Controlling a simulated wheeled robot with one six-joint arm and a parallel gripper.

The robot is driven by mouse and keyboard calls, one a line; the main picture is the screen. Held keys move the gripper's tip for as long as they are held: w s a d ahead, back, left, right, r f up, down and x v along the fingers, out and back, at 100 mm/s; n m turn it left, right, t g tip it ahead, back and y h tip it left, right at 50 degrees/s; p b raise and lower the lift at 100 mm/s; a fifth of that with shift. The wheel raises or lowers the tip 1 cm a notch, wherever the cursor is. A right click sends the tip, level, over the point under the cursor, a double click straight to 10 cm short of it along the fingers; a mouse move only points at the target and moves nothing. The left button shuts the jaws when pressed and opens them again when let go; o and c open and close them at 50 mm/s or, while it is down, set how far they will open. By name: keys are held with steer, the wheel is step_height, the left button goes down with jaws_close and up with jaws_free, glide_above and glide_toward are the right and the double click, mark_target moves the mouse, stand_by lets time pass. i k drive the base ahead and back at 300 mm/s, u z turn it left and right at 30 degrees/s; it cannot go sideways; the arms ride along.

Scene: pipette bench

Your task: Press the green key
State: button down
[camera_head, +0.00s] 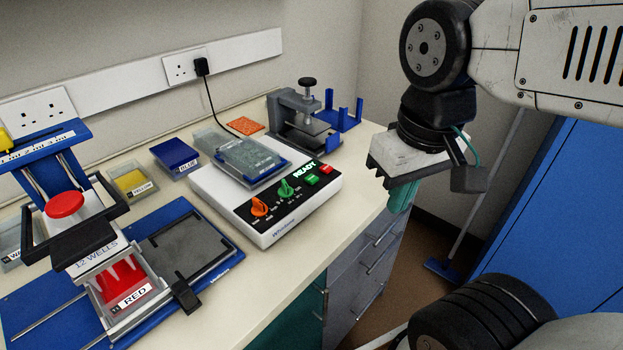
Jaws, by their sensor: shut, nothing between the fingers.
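A white bench instrument (218,196) stands on the bench with a black sloping front panel. The small green key (312,180) is on the right part of this panel, just below a lit green "READY" readout. A red key (327,169) sits right beside it. A green knob (287,189) and an orange knob (260,206) are further left on the panel. My gripper (401,198) is shut and empty, with teal fingers pointing down. In the picture it is to the right of the instrument, apart from the keys, in front of the bench edge.
A plate with a clear lid (253,157) sits on top of the instrument. A grey clamp stand (290,128) and blue rack (343,115) stand behind it. A blue-based device with a red button (65,204) is at left. A blue cabinet (560,210) stands at right.

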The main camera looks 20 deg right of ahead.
mark_target(312, 179)
steer(key=z, duration=1.75)
steer(key=k, duration=0.7)
steer(key=u, duration=0.45)
